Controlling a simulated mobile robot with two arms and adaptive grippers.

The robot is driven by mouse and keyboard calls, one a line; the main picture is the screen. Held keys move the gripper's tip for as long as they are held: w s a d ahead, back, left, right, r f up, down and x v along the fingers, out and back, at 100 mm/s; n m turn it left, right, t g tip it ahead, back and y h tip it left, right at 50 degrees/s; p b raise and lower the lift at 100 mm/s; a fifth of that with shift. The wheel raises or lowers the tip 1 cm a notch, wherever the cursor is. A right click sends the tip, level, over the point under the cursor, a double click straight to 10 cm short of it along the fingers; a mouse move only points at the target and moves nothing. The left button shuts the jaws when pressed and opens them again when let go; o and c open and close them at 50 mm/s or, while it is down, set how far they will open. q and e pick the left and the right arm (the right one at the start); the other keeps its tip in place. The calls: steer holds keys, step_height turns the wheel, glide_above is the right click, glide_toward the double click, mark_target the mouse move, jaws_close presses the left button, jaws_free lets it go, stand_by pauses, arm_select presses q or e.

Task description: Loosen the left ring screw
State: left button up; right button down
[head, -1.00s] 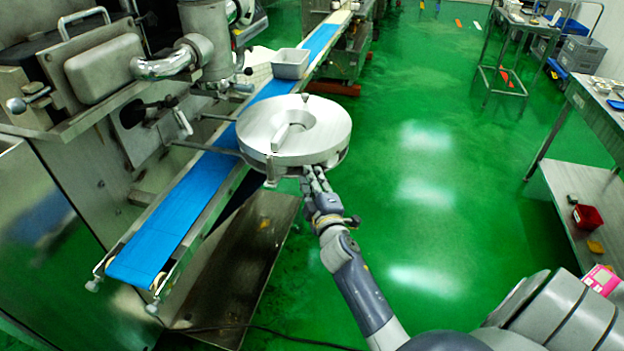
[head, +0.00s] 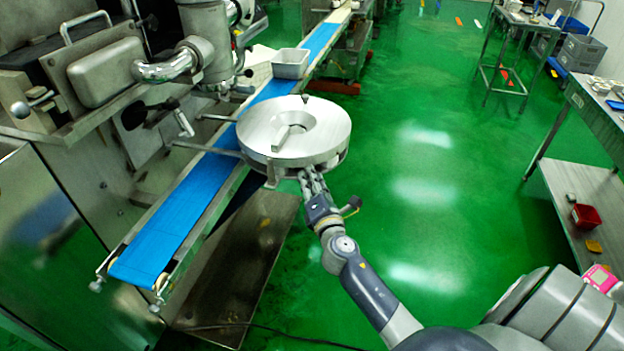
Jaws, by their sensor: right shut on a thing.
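A round silver ring (head: 270,147) with a central opening and a raised bar sits level beside the blue belt, held on rods from the machine. My right gripper (head: 309,178) reaches up from below and is at the ring's near edge, under its rim. It is shut on the left ring screw there. The screw is hidden by the fingers and the rim, so I cannot see how far out it is. My left gripper is not in view.
The blue conveyor belt (head: 178,222) runs diagonally past the ring, with a grey tray (head: 291,63) farther up it. The steel machine (head: 85,175) fills the left. Green floor (head: 450,200) is free to the right. A steel table (head: 597,115) stands at the right edge.

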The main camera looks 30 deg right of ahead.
steer(key=shift+n+p, duration=1.2)
steer(key=shift+n, duration=2.5)
steer(key=c, duration=1.4)
jaws_free()
steer(key=v, duration=1.2)
steer(key=shift+f, duration=0.1)
